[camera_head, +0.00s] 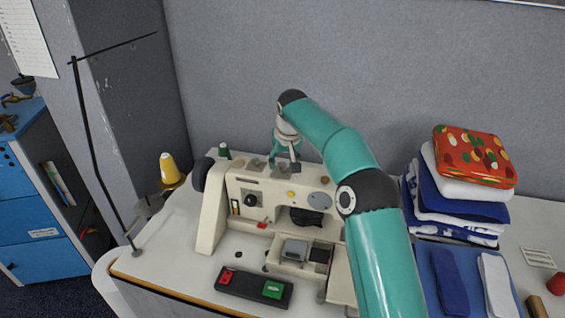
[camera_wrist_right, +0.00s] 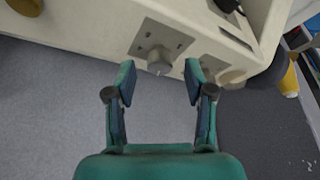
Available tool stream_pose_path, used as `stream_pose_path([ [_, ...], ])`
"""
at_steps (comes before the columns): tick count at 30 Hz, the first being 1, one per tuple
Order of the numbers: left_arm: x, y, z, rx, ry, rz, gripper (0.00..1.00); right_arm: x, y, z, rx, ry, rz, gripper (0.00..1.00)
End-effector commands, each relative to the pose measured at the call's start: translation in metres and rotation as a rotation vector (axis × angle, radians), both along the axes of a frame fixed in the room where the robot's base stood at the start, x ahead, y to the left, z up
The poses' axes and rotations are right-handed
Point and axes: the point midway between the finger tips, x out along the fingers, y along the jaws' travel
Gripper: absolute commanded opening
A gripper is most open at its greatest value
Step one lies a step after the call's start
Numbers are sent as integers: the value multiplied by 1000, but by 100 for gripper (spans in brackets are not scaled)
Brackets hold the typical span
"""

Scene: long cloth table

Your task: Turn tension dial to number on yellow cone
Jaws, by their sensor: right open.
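The yellow cone (camera_head: 169,167) stands on a spool holder left of the cream sewing machine (camera_head: 212,222); no number on it is legible. It also shows at the right edge of the wrist view (camera_wrist_right: 290,81). My right gripper (camera_head: 284,160) is over the back top of the machine. In the wrist view my right gripper (camera_wrist_right: 160,80) is open, with a grey dial (camera_wrist_right: 157,61) on a square plate just beyond and between its fingertips, with no clear grip on it. A second, paler dial (camera_wrist_right: 231,77) sits to its right. Dial markings are not readable. My left gripper is out of view.
A thin black thread stand (camera_head: 92,140) rises at the left. A black pedal box with red and green buttons (camera_head: 253,288) lies in front of the machine. Folded cloths with a patterned red tin (camera_head: 474,157) are stacked at the right. A grey partition stands behind.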

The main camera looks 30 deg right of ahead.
Motion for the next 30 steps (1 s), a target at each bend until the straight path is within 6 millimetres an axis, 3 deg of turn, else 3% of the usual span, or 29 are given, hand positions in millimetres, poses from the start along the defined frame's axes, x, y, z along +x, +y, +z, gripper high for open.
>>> stream_pose_path([
  [4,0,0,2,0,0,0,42,4,-1,-10,0,1,0,53],
  [14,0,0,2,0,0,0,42,5,-2,-12,0,-1,0,52],
  [23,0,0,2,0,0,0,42,4,-2,-12,0,0,0,2],
  [30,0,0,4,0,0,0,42,4,-2,-11,1,0,9,0],
])
